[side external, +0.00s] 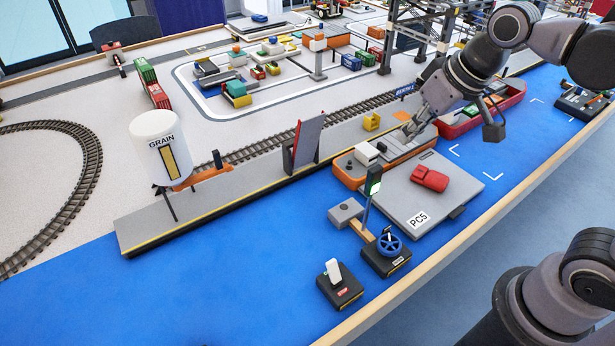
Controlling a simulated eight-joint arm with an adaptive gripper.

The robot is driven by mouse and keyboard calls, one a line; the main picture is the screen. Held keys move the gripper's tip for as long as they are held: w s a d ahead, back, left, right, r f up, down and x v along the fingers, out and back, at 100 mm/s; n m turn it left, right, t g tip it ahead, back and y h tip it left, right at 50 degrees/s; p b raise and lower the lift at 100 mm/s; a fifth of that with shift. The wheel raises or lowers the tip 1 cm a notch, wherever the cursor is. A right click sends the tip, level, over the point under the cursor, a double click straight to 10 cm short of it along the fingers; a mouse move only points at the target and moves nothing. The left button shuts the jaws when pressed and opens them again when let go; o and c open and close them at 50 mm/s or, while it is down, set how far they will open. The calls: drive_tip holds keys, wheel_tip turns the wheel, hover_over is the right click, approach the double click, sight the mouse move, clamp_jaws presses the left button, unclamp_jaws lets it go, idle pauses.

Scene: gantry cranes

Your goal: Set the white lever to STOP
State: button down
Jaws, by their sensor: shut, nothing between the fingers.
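The white lever (333,272) stands up from a black box (341,292) on the blue surface near the front edge. It looks close to upright, with a slight lean. A small red label is on the box, but its text is too small to read. My gripper (410,129) is shut and empty. It is well up and to the right of the lever, over or near the far end of the grey and orange ferry, apart from the lever. I cannot tell whether its tips touch anything there.
A blue handwheel (389,244) on a black box and a signal post (370,190) stand close right of the lever. A grey ramp marked PC5 (400,205) carries a red car (430,179). The grain silo (157,140) is left. Blue surface left of the lever is clear.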

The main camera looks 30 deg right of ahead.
sight(334, 273)
drive_tip(key=w+a+f+g, duration=0.1)
drive_tip(key=w+a+g, duration=0.2)
drive_tip(key=a, duration=0.5)
drive_tip(key=w+a+f+g, duration=0.1)
drive_tip(key=w+a+g, duration=0.25)
drive_tip(key=a, duration=0.45)
wheel_tip(334, 273, down, 12)
drive_tip(key=shift+s+a+r+h, duration=0.15)
drive_tip(key=shift+s+a+h, duration=0.2)
drive_tip(key=shift+s+h, duration=0.05)
drive_tip(key=f, duration=0.3)
drive_tip(key=s+f, duration=0.1)
drive_tip(key=f, duration=0.6)
drive_tip(key=shift+s, duration=0.3)
drive_tip(key=shift+s+r, duration=0.35)
drive_tip(key=shift+s, duration=0.25)
drive_tip(key=shift+s+r, duration=0.35)
drive_tip(key=shift+s, duration=0.25)
drive_tip(key=shift+s+r, duration=0.3)
drive_tip(key=shift+s, duration=0.25)
